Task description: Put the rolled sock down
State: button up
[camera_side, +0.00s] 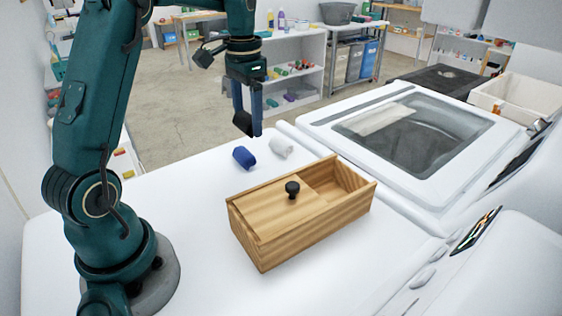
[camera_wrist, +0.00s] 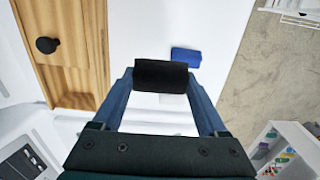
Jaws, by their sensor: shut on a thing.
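My gripper (camera_side: 250,118) is shut on a black rolled sock (camera_wrist: 160,75), which also shows at the fingertips in the side view (camera_side: 242,123). It holds the sock up in the air, above the far part of the white top. A blue rolled sock (camera_side: 244,157) lies on the white surface below and also shows in the wrist view (camera_wrist: 186,57). A white rolled sock (camera_side: 281,147) lies to the right of the blue one. In the wrist view the white sock is mostly hidden behind the held sock.
A wooden box (camera_side: 315,227) with a black-knobbed lid (camera_side: 292,189) sits nearer the camera; the lid is partly open, showing an opening at the right end. A glass-lidded washer (camera_side: 410,135) stands at right. The white top (camera_side: 180,205) is clear left of the box.

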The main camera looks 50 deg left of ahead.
jog(key=w+d+f, duration=0.1)
jog(key=w+d, duration=0.6)
jog(key=d, duration=0.2)
send_over(335, 200)
notch_tip(335, 200, down, 2)
jog(key=f, duration=0.1)
jog(key=shift+m, duration=0.4)
jog(key=shift+f, duration=3.7)
jog(key=shift+f, duration=0.15)
jog(key=o, duration=1.1)
jog(key=shift+o, duration=0.2)
jog(key=shift+d, duration=0.1)
